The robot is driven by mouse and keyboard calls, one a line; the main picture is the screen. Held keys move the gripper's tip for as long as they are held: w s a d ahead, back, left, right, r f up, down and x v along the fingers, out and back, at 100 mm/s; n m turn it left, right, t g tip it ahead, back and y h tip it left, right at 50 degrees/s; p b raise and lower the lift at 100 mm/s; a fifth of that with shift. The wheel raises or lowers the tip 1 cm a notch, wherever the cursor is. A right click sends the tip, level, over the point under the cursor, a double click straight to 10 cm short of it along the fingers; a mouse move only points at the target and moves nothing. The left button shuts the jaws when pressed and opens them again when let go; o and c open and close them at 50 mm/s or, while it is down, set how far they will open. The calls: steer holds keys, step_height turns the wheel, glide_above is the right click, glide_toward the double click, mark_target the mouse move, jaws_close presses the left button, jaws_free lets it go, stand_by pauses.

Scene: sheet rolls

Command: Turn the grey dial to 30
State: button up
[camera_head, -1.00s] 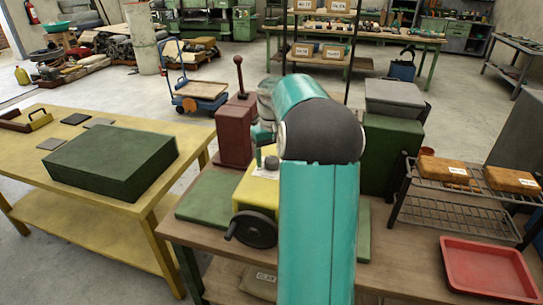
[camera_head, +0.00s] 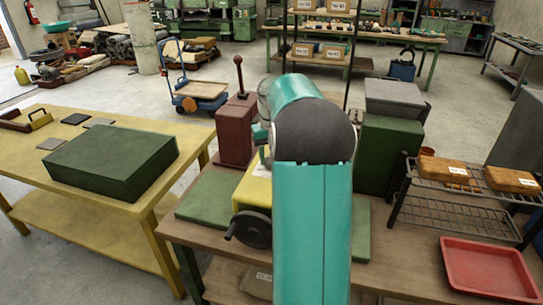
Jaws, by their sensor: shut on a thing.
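A yellow machine box (camera_head: 252,192) stands on a green base plate on the brown workbench (camera_head: 400,262). A dark handwheel (camera_head: 250,229) is on its front. My teal arm crosses in front of the box and covers its right side and much of its top. Only a small teal part of my gripper (camera_head: 262,134) shows at the arm's left edge, above the box top. It is shut on what seems to be the grey dial there. The fingertips, the dial's face and its reading are hidden.
A dark red block with a lever (camera_head: 236,135) stands just behind left of the box. A green cabinet (camera_head: 392,155) is to the right. A wire rack (camera_head: 440,210) and a red tray (camera_head: 487,268) are farther right. A yellow table (camera_head: 120,205) is at left.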

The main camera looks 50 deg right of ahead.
steer(key=m, duration=0.5)
steer(key=shift+s+d+r+m, duration=0.1)
steer(key=shift+m, duration=2.2)
steer(key=o, duration=1)
step_height(320, 180, up, 14)
